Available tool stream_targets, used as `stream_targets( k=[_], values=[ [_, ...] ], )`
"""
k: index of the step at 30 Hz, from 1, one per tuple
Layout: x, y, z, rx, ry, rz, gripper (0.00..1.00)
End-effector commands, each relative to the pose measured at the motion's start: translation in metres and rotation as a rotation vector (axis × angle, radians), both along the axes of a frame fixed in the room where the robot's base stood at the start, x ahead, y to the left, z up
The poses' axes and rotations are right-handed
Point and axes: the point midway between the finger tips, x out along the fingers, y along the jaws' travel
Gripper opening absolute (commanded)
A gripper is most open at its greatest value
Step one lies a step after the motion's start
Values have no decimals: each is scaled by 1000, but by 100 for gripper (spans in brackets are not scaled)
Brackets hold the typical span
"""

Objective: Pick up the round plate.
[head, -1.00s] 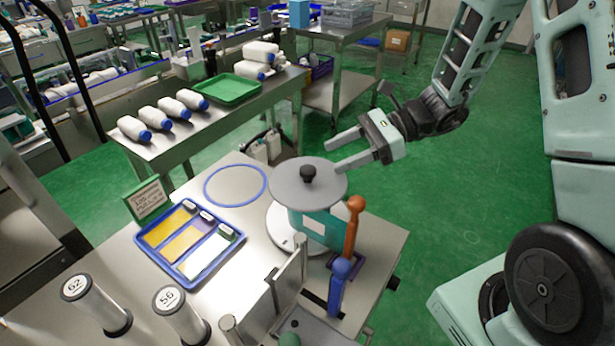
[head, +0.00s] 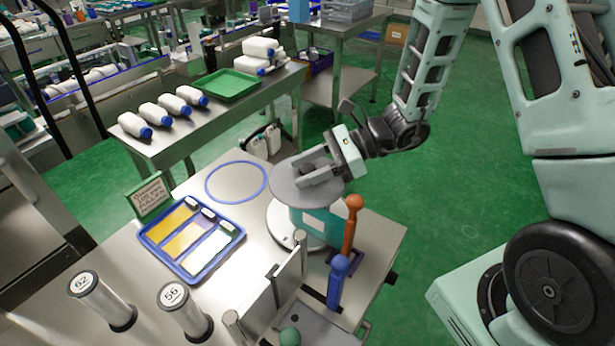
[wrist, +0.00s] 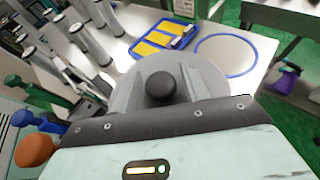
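The round plate (head: 283,192) is a flat grey disc with a black knob at its centre. It rests on top of a teal cylinder (head: 320,217) on the steel table. My gripper (head: 312,172) is over the plate, its two fingers reaching in from the right at knob height. In the wrist view the black knob (wrist: 160,87) stands in front of my gripper, with the grey plate (wrist: 185,65) around it. The fingers look apart, one on each side of the knob. In the head view the fingers mostly hide the knob.
An orange-topped post (head: 351,228) and a blue-topped post (head: 337,283) stand close in front of the cylinder. A blue tray (head: 233,244) and a flat blue ring (head: 209,196) lie to the left. Numbered cylinders (head: 185,308) stand at the front left.

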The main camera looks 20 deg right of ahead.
Motion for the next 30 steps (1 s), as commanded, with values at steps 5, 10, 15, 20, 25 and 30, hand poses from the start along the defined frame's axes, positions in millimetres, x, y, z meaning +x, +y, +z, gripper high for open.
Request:
stream_targets(
  k=[5, 10, 15, 20, 25, 30],
  values=[
    [0, 0, 0, 0, 0, 0, 1],
    [0, 0, 1, 1, -1, 0, 1],
    [0, 0, 4, 0, -3, 1, 1],
    [1, 0, 18, 1, -6, 0, 1],
    [1, 0, 47, -1, -8, 0, 1],
    [0, 0, 77, -1, -6, 0, 1]
  ],
)
